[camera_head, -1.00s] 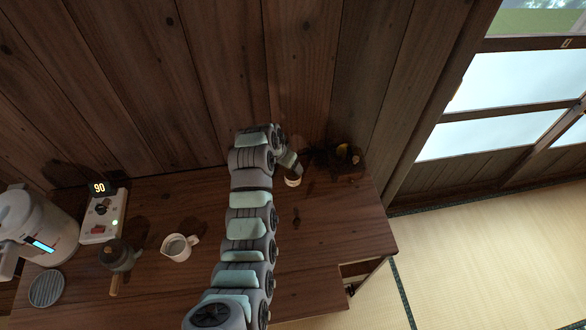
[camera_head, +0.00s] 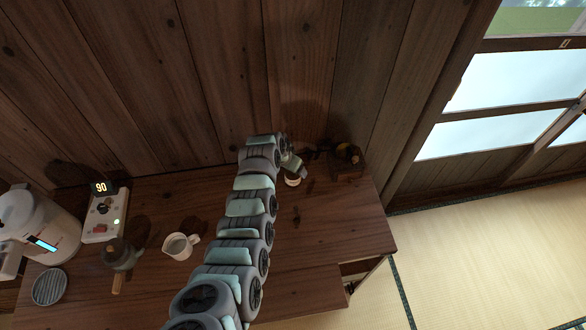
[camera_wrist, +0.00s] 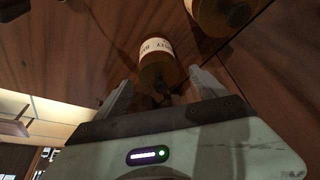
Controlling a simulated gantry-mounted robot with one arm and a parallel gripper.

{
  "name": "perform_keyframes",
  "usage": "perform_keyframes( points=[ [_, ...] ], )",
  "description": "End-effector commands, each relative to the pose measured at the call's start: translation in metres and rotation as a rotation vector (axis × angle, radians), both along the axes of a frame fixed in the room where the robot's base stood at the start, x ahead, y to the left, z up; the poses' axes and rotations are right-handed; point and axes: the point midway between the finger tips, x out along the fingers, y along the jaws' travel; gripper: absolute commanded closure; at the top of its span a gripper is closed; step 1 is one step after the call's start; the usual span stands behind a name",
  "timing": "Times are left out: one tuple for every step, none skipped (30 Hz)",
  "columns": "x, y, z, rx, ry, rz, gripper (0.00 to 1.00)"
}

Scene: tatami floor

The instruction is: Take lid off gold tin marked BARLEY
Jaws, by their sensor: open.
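A gold tin (camera_wrist: 157,68) with a pale label shows in the wrist view; the label is partly legible and looks like BARLEY. Its gold lid end and a dark knob (camera_wrist: 166,97) point down the picture, toward my gripper. My gripper (camera_wrist: 162,84) is open, with one finger on each side of the tin's lid end and nothing held. In the head view a pale-banded tin (camera_head: 292,181) sits just below my gripper (camera_head: 302,166), which partly hides it. Contact between fingers and lid cannot be told.
A second gold tin (camera_wrist: 225,14) is close by at the wrist view's upper right. In the head view, a dark box (camera_head: 347,170) stands right of my gripper. A white jug (camera_head: 178,246), a dark handled pot (camera_head: 120,254) and a kettle (camera_head: 40,225) are left. The wooden wall is close behind.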

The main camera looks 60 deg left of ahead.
Motion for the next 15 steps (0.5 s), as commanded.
perform_keyframes(
  points=[
    [-0.0001,-0.0001,-0.0003,0.0,0.0,0.0,0.18],
    [-0.0001,-0.0002,-0.0004,-0.001,0.0,0.0,0.18],
    [-0.0001,-0.0003,-0.0004,-0.001,0.001,0.0,0.18],
    [-0.0001,-0.0004,-0.0004,-0.001,0.001,0.0,0.18],
    [-0.0002,-0.0004,-0.0005,-0.002,0.0,0.001,0.18],
    [-0.0001,-0.0005,-0.0005,-0.002,0.0,0.001,0.21],
    [-0.0001,-0.0005,-0.0005,-0.002,0.0,0.001,0.23],
    [-0.0001,-0.0005,-0.0005,-0.002,0.0,0.001,0.26],
    [-0.0002,-0.0007,-0.0006,-0.002,0.0,0.001,0.29],
    [-0.0002,-0.0005,-0.0005,-0.002,0.0,0.001,0.31],
    [-0.0003,-0.0007,-0.0005,-0.002,0.0,0.001,0.34],
    [-0.0003,-0.0008,-0.0007,-0.002,0.0,0.001,0.37],
    [-0.0002,-0.0007,-0.0006,-0.002,0.0,0.001,0.4],
    [-0.0002,-0.0007,-0.0006,-0.002,0.0,0.001,0.42],
    [-0.0002,-0.0007,-0.0006,-0.002,0.0,0.001,0.45]
  ],
)
